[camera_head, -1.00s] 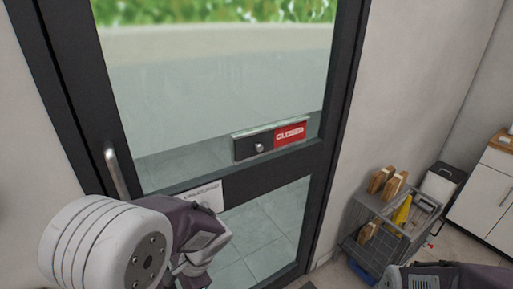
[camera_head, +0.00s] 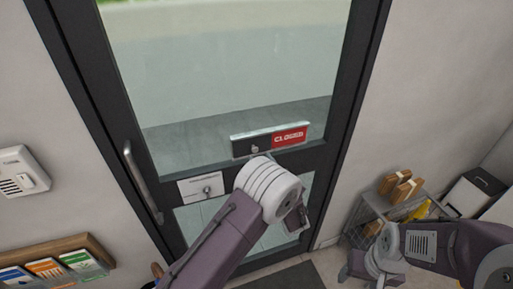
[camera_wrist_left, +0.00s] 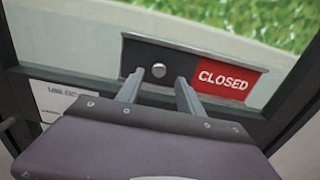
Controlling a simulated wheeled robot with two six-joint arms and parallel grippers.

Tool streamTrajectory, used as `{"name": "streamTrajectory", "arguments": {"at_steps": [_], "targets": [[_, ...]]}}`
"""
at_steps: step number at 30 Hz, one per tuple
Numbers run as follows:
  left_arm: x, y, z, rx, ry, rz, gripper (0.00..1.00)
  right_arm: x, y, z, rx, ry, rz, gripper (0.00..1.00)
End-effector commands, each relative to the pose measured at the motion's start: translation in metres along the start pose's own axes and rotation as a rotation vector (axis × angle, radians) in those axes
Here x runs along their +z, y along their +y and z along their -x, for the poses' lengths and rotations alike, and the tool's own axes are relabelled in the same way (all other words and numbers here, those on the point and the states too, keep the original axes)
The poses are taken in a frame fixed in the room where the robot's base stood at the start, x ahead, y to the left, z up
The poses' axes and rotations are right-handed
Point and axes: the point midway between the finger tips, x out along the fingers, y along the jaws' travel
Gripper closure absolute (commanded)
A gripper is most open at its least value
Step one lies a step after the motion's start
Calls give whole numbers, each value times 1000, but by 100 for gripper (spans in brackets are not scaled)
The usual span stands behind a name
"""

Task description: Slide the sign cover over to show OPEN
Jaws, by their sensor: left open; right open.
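The sign (camera_head: 271,140) is a wide bar on the glass door, with a dark sliding cover (camera_head: 252,146) on its left half and red CLOSED lettering (camera_head: 290,135) showing on its right. A small round knob (camera_wrist_left: 158,71) sits on the cover. My left gripper (camera_wrist_left: 160,76) is open at the sign, its fingertips on either side of the knob in the left wrist view; I cannot tell whether they touch it. In the head view my left wrist hides most of that gripper. My right gripper (camera_head: 352,268) is low at the right, open and away from the sign.
A door handle (camera_head: 142,182) is at the left of the door, and a lock plate (camera_head: 201,187) is below the sign. A wire cart (camera_head: 372,212) with wooden blocks stands at the right. A card rack (camera_head: 50,250) and a white wall box (camera_head: 22,170) are at the left.

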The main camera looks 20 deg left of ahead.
Motion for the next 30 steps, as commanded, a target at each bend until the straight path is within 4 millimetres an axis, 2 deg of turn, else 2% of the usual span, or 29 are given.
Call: {"name": "streamTrajectory", "arguments": {"at_steps": [1, 7, 11, 17, 18, 22, 23, 30], "targets": [[5, 2, -12, 5, 0, -1, 56, -1, 0, 10, 0, 0, 0, 35], [3, 1, -44, 3, 1, 0, 56, -2, 0, 22, 0, 1, 0, 35], [1, 1, -52, 2, 1, -1, 56, -2, 0, 23, 0, 0, 0, 35], [0, 1, -52, 1, 1, 0, 56, -2, 0, 22, 0, 0, 0, 35], [0, 1, -52, 1, 1, 0, 61, -2, 0, 22, 0, 0, 0, 35], [0, 1, -52, 1, 1, 0, 98, -2, 0, 22, 0, 0, 0, 35], [0, 1, -52, 1, 1, 0, 100, -2, 0, 22, 0, 0, 0, 35], [1, 1, -52, 1, 1, 1, 100, -2, 0, 22, 0, 1, 0, 35]]}}
